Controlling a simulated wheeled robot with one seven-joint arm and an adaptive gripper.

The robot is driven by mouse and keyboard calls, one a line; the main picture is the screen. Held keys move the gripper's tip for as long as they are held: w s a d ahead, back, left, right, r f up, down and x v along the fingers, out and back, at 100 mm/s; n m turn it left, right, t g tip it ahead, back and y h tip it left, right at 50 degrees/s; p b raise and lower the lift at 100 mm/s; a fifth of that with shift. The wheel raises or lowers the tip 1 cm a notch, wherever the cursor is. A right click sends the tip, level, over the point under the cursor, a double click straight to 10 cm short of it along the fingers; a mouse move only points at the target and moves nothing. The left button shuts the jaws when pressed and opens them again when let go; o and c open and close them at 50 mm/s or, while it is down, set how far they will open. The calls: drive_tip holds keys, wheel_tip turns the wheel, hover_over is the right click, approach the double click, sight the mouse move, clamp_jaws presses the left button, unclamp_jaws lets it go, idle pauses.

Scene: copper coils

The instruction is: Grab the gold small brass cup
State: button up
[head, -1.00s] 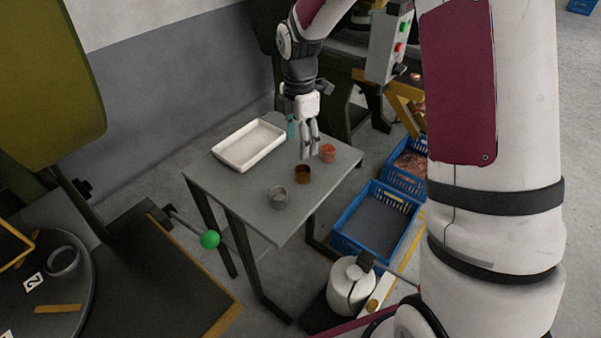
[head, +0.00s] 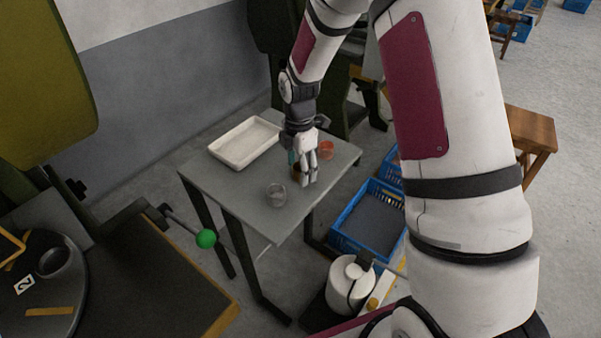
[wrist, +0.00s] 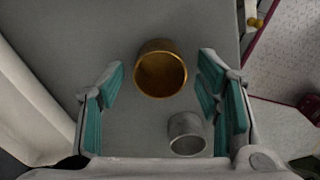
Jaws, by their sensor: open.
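The gold small brass cup (wrist: 161,74) stands upright on the grey table, seen from above in the wrist view. In the head view the brass cup (head: 296,172) is mostly hidden behind my fingers. My gripper (head: 309,183) points down over the table at the cup. In the wrist view my gripper (wrist: 160,82) is open and empty, with teal pads left and right of the cup. A gap shows between the cup and the pads on both sides. I cannot tell how far the fingertips are above the table.
A silver cup (wrist: 187,134) stands close to the brass cup, also seen in the head view (head: 276,195). A reddish copper cup (head: 326,149) stands behind my gripper. A white tray (head: 226,157) lies at the table's back left. Blue crates (head: 341,243) stand on the floor right of the table.

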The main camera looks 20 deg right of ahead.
drive_tip(key=c, duration=1.2)
drive_tip(key=shift+r, duration=0.1)
